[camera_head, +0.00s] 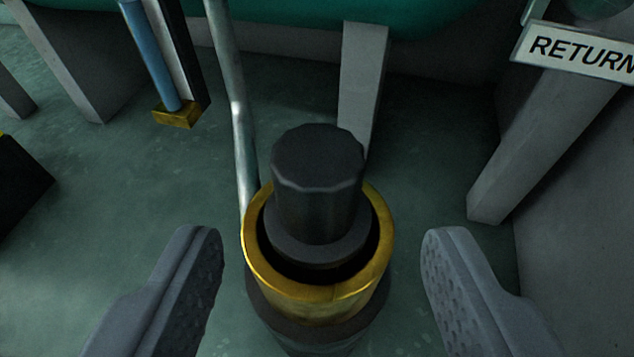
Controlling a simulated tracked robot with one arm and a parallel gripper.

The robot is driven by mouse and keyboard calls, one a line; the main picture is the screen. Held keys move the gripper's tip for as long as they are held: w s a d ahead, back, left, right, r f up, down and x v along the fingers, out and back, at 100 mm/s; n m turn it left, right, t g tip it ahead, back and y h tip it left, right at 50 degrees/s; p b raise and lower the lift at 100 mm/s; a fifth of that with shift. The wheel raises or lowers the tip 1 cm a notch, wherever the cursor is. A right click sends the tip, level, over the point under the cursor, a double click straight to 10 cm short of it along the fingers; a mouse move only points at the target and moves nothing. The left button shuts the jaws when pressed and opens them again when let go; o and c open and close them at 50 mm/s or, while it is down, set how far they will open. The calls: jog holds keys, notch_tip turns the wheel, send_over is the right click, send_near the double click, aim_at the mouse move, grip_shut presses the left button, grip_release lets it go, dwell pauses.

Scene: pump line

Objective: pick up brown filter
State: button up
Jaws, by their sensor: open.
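My gripper (321,262) is open, with one grey ridged finger at the lower left and one at the lower right. Between the fingers, and apart from both, stands a dark cylindrical piece with a faceted knob on top (317,180). It sits inside a yellow metal ring (262,268) on a dark round body (325,335) that runs off the bottom edge. I cannot make out a brown filter; the piece in the ring looks dark grey to black.
A thin grey pipe (238,110) rises just behind the ring. Grey support legs (362,85) stand under a teal tank (300,18). A blue rod with a brass foot (176,114) is at upper left. A RETURN sign (585,55) is at upper right. Open floor (120,190) lies left.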

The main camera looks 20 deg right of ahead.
aim_at(315, 204)
jog(key=shift+b+x, duration=1.3)
jog(key=shift+x, duration=1.5)
jog(key=shift+w+r, duration=0.15)
jog(key=shift+w, duration=0.1)
jog(key=c, duration=1.1)
